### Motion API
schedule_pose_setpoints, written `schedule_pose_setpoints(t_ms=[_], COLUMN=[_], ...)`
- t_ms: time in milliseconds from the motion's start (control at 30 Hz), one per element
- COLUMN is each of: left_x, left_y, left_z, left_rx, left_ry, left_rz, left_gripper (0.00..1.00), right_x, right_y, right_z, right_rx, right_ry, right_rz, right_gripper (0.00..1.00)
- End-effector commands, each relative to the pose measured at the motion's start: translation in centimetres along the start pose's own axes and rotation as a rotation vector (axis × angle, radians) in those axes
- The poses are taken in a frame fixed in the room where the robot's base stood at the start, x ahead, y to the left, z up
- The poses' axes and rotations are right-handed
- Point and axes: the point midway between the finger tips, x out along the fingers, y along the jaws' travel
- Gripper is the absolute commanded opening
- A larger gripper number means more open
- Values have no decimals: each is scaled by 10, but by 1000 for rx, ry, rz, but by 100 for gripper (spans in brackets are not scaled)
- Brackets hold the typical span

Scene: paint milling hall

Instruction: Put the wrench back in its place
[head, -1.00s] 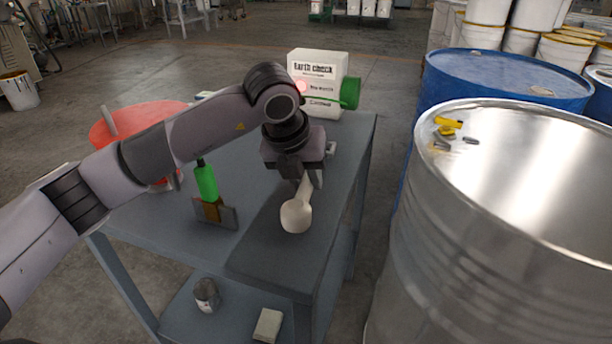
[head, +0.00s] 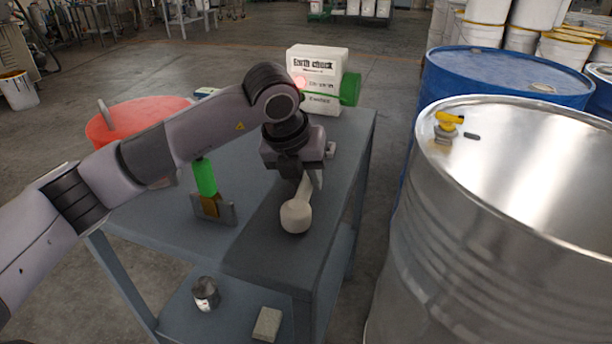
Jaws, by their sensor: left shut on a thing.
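My left gripper (head: 307,178) points down over the right side of the grey table. It is shut on a pale cream tool with a narrow shank and a rounded end, which I take to be the wrench (head: 296,217). The rounded end points toward the table's front edge. It is at or just above the dark strip (head: 265,255) on the table; I cannot tell whether it touches. The gripper hides the tool's far end. My right gripper is not in view.
A green-handled tool (head: 205,178) stands in a grey holder (head: 228,215) left of the wrench. A white "Earth check" box (head: 317,62) with a green part (head: 350,89) stands behind. A red round container (head: 125,122) is at left. A steel drum (head: 480,240) stands close at right.

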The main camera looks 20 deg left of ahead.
Motion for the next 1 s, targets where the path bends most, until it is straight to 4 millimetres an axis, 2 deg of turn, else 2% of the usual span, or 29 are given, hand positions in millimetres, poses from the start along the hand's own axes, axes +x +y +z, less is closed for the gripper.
schedule_pose_setpoints(t_ms=[500,533,600,633,867,1000], left_x=[4,4,4,4,5,-4], left_y=[1,1,1,1,1,1], left_z=[-1,-1,-1,-1,-2,-1], left_rx=[0,0,0,0,0,0], left_ry=[-2,-2,-1,-1,2,-1], left_rz=[-1,-1,-1,-1,1,1], left_gripper=[0,29,52,56,56,56], right_x=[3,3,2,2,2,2], right_y=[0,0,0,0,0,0], right_z=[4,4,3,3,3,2], right_rx=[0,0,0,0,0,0], right_ry=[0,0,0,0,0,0], right_rz=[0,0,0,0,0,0], right_gripper=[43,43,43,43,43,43])
